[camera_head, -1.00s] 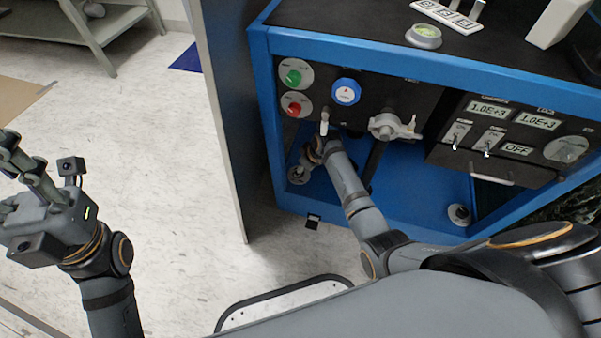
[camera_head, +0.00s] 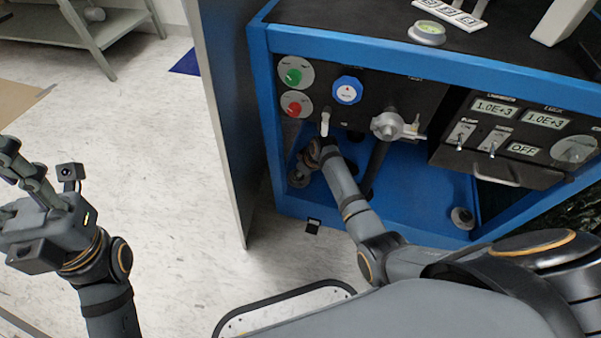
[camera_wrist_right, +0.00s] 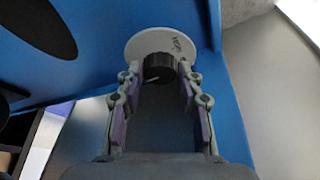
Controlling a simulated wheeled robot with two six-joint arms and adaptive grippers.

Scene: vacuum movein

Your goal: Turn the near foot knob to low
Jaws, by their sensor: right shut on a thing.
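A dark foot knob (camera_wrist_right: 158,68) with a white pointer line stands on a round white dial plate (camera_wrist_right: 150,43) in the right wrist view. My right gripper (camera_wrist_right: 158,88) has its two fingers on either side of the knob and is shut on it. In the head view the right gripper (camera_head: 304,164) is low at the left inside of the blue frame, and the wrist mostly hides the knob.
The blue cabinet frame (camera_head: 420,62) surrounds the work area. Above the wrist are a green button (camera_head: 293,77), a red button (camera_head: 294,110), a blue knob (camera_head: 347,91) and a small pale lever (camera_head: 325,124). Another foot knob (camera_head: 462,217) sits lower right. A grey panel (camera_head: 222,130) stands close left.

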